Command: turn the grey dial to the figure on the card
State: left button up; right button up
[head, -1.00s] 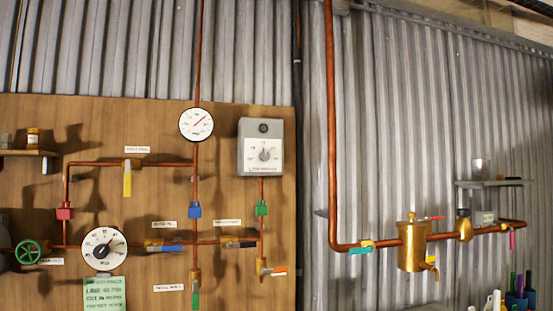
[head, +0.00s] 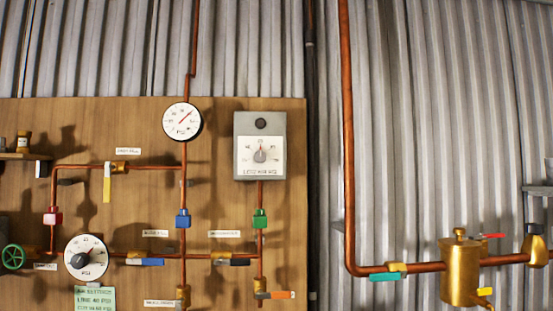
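A grey box (head: 244,122) is mounted on the wooden board in the head view. Its white scale plate carries a small grey dial (head: 260,156) with a red mark pointing roughly up. A dark round button or knob (head: 261,123) sits above the plate. The scale figures are too small to read surely. A green card (head: 95,299) hangs at the lower left under a round white gauge, cut by the picture's bottom edge. Its writing is too blurred to read. Neither of my grippers is in view.
A round gauge with a red needle (head: 182,121) and a white gauge with a dark knob (head: 95,251) sit among copper pipes. Coloured valve handles, such as the yellow one (head: 107,188), stick out from the board. A brass tank (head: 460,272) hangs at the right.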

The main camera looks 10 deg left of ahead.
aim_at(260, 157)
jog(key=i+l+u, duration=0.1)
jog(key=i+l, duration=0.25)
jog(key=l, duration=0.15)
jog(key=i+l, duration=0.3)
jog(key=l, duration=0.2)
jog(key=j+u, duration=0.05)
